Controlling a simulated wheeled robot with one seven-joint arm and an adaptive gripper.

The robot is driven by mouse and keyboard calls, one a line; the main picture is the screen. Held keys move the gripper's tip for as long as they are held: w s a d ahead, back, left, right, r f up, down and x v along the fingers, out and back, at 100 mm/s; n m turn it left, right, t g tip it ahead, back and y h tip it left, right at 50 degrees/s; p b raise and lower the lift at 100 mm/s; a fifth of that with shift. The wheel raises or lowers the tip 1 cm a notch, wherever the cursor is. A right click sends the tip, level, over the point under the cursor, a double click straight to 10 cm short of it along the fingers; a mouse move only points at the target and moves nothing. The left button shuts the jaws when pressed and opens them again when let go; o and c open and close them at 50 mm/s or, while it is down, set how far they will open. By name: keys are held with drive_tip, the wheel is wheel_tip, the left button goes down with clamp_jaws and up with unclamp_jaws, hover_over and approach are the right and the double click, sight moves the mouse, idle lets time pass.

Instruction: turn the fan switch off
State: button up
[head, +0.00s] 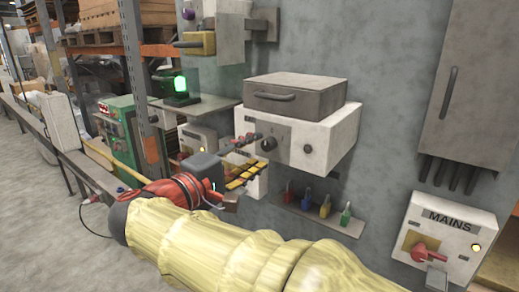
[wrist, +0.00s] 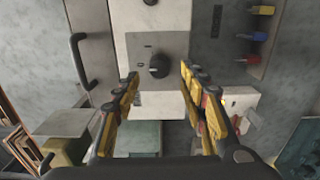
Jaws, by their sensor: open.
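A dark rotary knob (head: 268,143) sits on a grey plate on the front of a white wall box (head: 318,135). The knob also shows in the wrist view (wrist: 158,65), between my fingers. I cannot read a label that names it as the fan switch, and its exact setting is unclear. My gripper (head: 257,151) is open and empty in front of the box, with one finger on each side of the knob in the wrist view (wrist: 159,72). The fingers appear apart from the knob. A small round lamp (head: 308,149) is to the knob's right.
A grey lidded case (head: 296,93) with a handle sits atop the box. Below is a shelf (head: 300,214) with several coloured items. A MAINS box (head: 448,238) with a red handle is at lower right. A green-lit device (head: 180,88) stands on a shelf at left.

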drive_tip(key=v, duration=0.8)
drive_tip(key=shift+s+a, duration=0.25)
drive_tip(key=shift+s, duration=0.05)
